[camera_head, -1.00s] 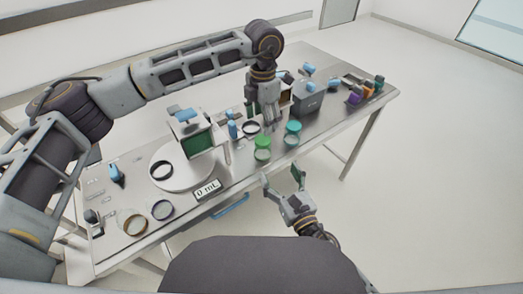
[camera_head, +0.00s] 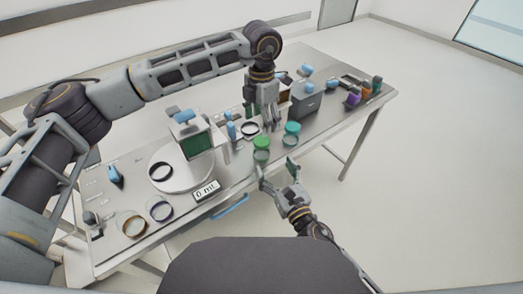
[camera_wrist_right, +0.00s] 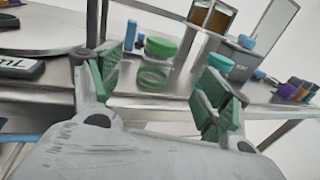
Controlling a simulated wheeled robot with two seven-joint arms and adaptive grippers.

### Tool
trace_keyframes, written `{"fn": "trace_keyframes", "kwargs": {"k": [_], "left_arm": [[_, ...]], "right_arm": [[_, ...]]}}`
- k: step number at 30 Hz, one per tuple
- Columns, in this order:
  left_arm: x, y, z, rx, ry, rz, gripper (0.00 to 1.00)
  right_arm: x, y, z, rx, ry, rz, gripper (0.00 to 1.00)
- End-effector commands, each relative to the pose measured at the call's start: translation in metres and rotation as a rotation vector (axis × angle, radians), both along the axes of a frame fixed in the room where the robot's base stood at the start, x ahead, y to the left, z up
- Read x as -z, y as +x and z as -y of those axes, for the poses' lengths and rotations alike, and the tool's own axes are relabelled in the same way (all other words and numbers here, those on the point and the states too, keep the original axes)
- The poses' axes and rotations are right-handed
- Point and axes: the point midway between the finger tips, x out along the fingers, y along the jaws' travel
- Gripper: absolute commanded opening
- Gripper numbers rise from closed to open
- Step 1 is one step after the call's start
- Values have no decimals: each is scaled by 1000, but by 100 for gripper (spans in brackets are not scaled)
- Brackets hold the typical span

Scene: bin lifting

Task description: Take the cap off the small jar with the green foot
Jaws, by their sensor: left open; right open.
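A small clear jar (camera_head: 260,156) with a green cap (camera_head: 261,142) stands near the front edge of the table. In the right wrist view its green cap (camera_wrist_right: 160,47) sits above a green ring at its foot (camera_wrist_right: 150,78). A second jar with a teal-green cap (camera_head: 292,128) stands just right of it, partly hidden by a finger in the wrist view. My right gripper (camera_head: 277,168) is open and empty, in front of the table edge, with the jar ahead between its fingers. My left gripper (camera_head: 264,118) is open above the table behind the jars, touching neither.
A grey box (camera_head: 306,101) stands behind the teal-capped jar. A round white platform (camera_head: 181,179) and a 0 mL sign (camera_head: 206,191) are to the left. Floor in front is free.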

Motion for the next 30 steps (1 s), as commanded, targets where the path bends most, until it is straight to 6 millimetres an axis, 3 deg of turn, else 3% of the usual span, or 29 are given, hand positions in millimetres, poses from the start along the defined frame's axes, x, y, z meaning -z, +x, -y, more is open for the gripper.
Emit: {"fn": "trace_keyframes", "kwargs": {"k": [30], "left_arm": [[0, 0, 0, 0, 0, 0, 71]], "right_arm": [[0, 69, -27, 0, 0, 1, 77]]}}
